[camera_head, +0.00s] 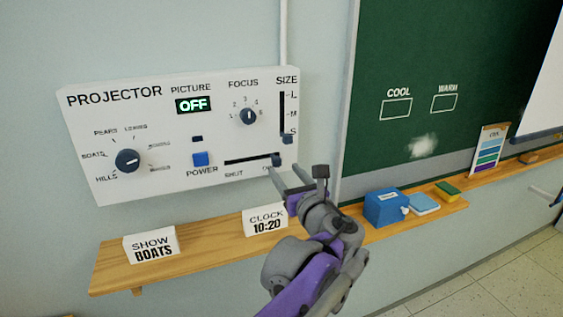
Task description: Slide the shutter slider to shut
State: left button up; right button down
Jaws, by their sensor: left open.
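The white projector panel (130,190) hangs on the wall at the left. Its shutter slider knob (276,159) is dark and sits at the right end of a horizontal black slot. The word SHUT (234,174) is printed under the slot; the label under the right end is partly hidden by my gripper. My left gripper (286,171) is open and empty, with its fingertips just below and right of the knob. I cannot tell whether they touch the panel. My right gripper is not in view.
The size slider knob (288,139) sits low, close above the shutter knob. The panel also has a power button (200,159) and two dials. A wooden ledge (205,252) below carries a clock card (265,219), a boats card (151,245) and a blue box (383,209).

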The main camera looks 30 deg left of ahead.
aim_at(278, 163)
pick_arm(q)
jog(key=x, duration=0.6)
jog(key=shift+w+a, duration=0.2)
grip_shut()
dwell(1.2)
